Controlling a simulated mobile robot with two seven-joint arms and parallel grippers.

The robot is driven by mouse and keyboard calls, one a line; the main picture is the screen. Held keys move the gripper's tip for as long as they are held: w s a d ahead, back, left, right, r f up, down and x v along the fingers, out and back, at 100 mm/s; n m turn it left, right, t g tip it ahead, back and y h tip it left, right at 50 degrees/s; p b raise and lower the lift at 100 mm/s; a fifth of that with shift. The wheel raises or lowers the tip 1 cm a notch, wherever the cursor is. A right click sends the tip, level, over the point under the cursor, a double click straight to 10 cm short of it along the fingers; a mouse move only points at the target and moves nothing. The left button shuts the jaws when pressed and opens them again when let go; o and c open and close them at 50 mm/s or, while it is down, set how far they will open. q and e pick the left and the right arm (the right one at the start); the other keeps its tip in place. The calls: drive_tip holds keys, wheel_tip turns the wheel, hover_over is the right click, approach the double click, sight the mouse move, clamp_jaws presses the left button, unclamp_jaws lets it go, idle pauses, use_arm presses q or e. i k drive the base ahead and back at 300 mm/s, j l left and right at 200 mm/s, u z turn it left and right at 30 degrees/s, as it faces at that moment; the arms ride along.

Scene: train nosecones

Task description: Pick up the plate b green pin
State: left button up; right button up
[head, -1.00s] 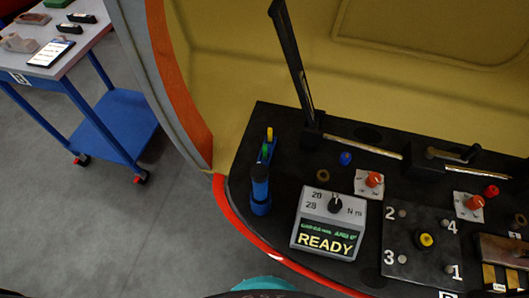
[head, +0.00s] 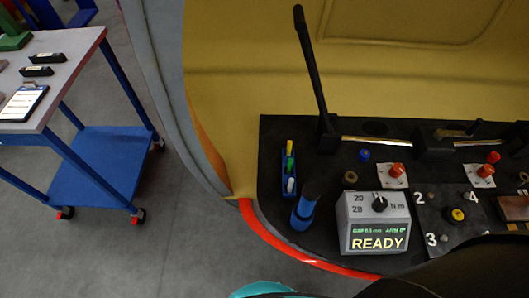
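A green pin (head: 290,164) stands in a small blue holder (head: 283,186) on the left part of the black bench. A yellow pin (head: 289,147) is behind it and a white pin (head: 291,185) in front of it. A dark plate (head: 437,215) with white numbers lies at the right, with a yellow-topped knob (head: 456,215) at its middle. Its near part is hidden by a dark shape at the lower right, perhaps my arm. Neither of my grippers shows in the head view.
A blue-handled tool (head: 304,210) stands just right of the holder, near a grey box (head: 374,222) reading READY. A tall black lever (head: 312,70) rises behind. Red knobs (head: 396,170) sit on white cards. A blue cart (head: 105,180) stands left.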

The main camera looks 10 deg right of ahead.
sight(289, 166)
drive_tip(key=j+z, duration=0.2)
drive_tip(key=z, duration=0.15)
drive_tip(key=j+z, duration=0.2)
drive_tip(key=z, duration=0.2)
drive_tip(key=j+z, duration=0.35)
drive_tip(key=i+l, duration=0.05)
drive_tip(key=l, duration=0.05)
